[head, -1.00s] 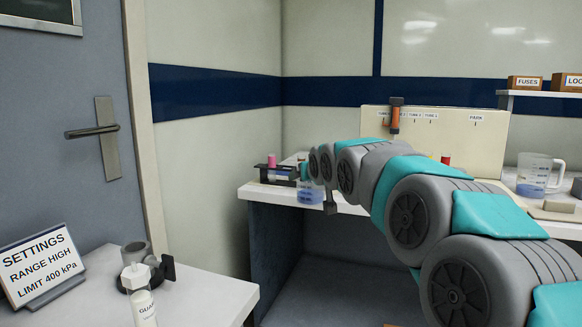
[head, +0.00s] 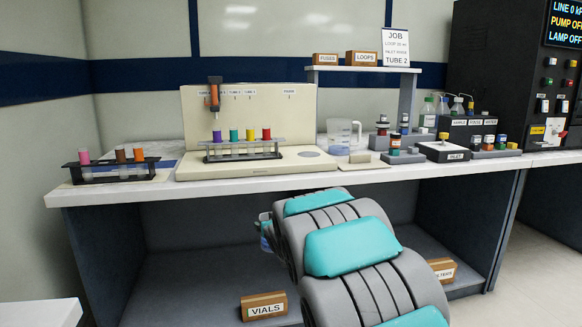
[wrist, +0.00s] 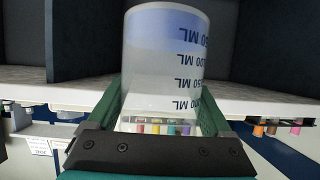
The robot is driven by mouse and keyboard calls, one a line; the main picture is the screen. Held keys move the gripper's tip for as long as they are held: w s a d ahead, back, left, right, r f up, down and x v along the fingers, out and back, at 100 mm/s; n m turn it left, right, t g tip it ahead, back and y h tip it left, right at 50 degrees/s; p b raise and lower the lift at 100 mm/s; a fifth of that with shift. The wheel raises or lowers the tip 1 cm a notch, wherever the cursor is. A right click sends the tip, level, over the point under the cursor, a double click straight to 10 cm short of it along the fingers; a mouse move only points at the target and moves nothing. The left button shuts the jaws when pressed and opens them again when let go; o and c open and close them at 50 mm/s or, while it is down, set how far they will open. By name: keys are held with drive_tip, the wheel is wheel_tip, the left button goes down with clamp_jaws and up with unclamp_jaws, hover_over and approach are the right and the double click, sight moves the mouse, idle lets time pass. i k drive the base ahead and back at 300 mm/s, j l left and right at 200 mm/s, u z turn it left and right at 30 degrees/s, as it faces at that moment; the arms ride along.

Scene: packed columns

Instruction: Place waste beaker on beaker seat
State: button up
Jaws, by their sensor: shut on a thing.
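The waste beaker (wrist: 163,75) is clear, with volume marks and blue liquid, and fills the middle of the wrist view. My gripper (wrist: 160,112) is shut on it, one green finger on each side. The wrist picture is inverted, so the marks read upside down. In the head view my arm hides most of the gripper; a bluish bit of the held beaker (head: 266,236) shows at the arm's left side, in front of the bench and below its top. A round grey disc (head: 311,154) lies bare on the pale station base; I cannot tell whether it is the beaker seat.
A rack of several coloured tubes (head: 243,151) stands on the station, left of the disc. Another beaker (head: 343,136) stands right of it. A second rack (head: 113,171) is at the bench's left end. The bench edge (head: 190,188) lies beyond my arm. Bottles and blocks crowd the right.

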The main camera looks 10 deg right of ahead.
sight(308, 155)
drive_tip(key=i+l+z, duration=0.1)
drive_tip(key=z, duration=0.25)
drive_tip(key=i+l+z, duration=0.15)
drive_tip(key=z, duration=0.25)
drive_tip(key=i+l+z, duration=0.1)
drive_tip(key=z, duration=0.25)
drive_tip(key=i+l, duration=0.1)
drive_tip(key=i, duration=0.4)
